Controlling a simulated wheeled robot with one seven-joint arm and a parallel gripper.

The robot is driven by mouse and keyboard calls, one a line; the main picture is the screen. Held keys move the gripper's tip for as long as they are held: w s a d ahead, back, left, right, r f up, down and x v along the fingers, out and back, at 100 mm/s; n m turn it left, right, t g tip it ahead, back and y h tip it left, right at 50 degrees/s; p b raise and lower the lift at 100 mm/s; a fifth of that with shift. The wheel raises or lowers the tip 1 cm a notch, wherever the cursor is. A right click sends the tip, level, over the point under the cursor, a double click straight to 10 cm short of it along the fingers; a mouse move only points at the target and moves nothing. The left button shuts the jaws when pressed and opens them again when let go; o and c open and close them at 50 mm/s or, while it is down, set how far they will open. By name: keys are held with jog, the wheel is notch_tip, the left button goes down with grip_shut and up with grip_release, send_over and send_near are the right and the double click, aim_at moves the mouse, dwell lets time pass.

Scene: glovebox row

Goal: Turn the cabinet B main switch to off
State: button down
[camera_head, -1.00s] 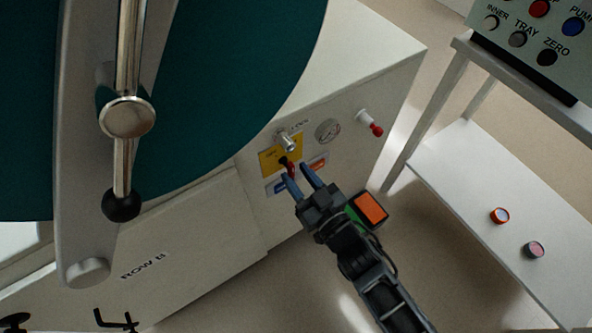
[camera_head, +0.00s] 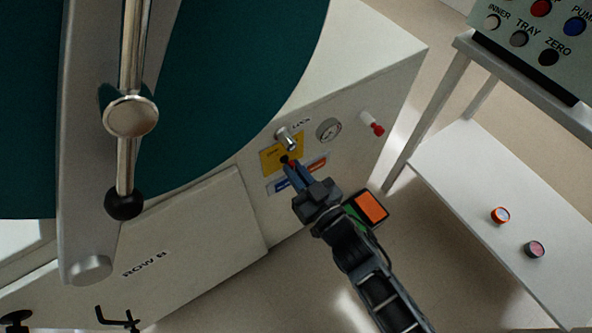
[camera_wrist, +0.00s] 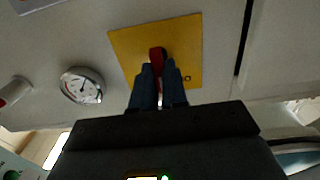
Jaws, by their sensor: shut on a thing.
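The main switch is a red handle (camera_wrist: 157,54) on a yellow plate (camera_head: 273,158), on the front of the cabinet marked ROW B (camera_head: 145,264). The yellow plate fills the upper middle of the wrist view (camera_wrist: 188,38). My gripper (camera_head: 291,166) is at the plate with its blue fingers close together. In the wrist view my gripper (camera_wrist: 158,72) is shut on the red handle, with a finger on each side. The fingers hide part of the handle and any marks beneath them.
A metal knob (camera_head: 287,139) sits just above the plate. A gauge (camera_head: 328,129) and a red-tipped white valve (camera_head: 372,124) are to its right. A white shelf (camera_head: 470,190) stands to the right.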

jog(key=shift+n, duration=0.4)
jog(key=shift+s+a+f+n+b, duration=0.1)
jog(key=shift+n+b, duration=0.15)
jog(key=shift+n, duration=1)
jog(key=shift+a+n+b, duration=0.1)
jog(key=shift+n+b, duration=0.15)
jog(key=shift+n, duration=1)
jog(key=c, duration=1.2)
grip_release()
jog(key=shift+o, duration=0.2)
jog(key=shift+d, duration=0.1)
jog(key=b+v, duration=0.1)
jog(key=v, duration=0.6)
jog(key=shift+s+d, duration=0.2)
jog(key=shift+s, duration=0.15)
